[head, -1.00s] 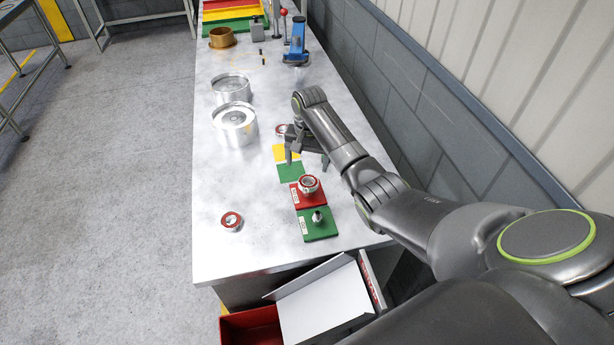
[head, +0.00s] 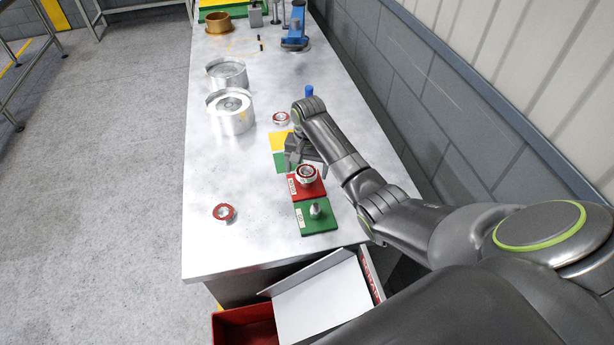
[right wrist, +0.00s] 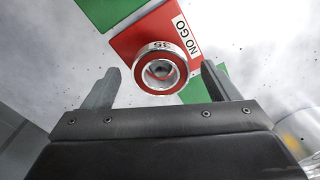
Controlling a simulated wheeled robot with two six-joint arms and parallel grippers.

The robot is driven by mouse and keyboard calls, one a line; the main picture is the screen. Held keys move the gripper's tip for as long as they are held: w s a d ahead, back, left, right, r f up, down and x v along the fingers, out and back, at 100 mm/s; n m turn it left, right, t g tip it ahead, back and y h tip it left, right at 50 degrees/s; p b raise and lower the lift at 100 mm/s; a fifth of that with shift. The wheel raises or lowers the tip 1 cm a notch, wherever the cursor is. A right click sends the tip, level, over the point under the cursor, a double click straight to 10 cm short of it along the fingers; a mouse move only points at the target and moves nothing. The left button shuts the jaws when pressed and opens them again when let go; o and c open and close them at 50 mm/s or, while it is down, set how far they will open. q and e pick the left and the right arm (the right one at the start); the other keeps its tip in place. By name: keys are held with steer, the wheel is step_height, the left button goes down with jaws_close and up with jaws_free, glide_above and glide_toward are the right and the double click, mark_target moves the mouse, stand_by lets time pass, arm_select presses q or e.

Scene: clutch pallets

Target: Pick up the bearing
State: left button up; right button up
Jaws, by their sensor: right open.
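A silver bearing with a red ring (head: 307,173) sits on the red NO GO plate (head: 318,188). Two similar bearings stand on the bench, one at the front left (head: 223,212) and one farther back (head: 281,118). My right gripper (head: 303,160) is just behind the bearing on the red plate. In the right wrist view my open, empty gripper (right wrist: 160,78) points at that bearing (right wrist: 160,70), which shows between the two fingers; I cannot tell whether they touch it. My left gripper is not in view.
A green plate with a metal peg (head: 317,223) lies in front of the red plate. Yellow and green patches (head: 278,142) lie behind. Two silver cylindrical housings (head: 232,122) stand at the left. A red bin (head: 245,328) is below the bench's front edge. The bench's front left is mostly clear.

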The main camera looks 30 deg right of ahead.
steer(key=shift+r, duration=0.1)
steer(key=c, duration=1.3)
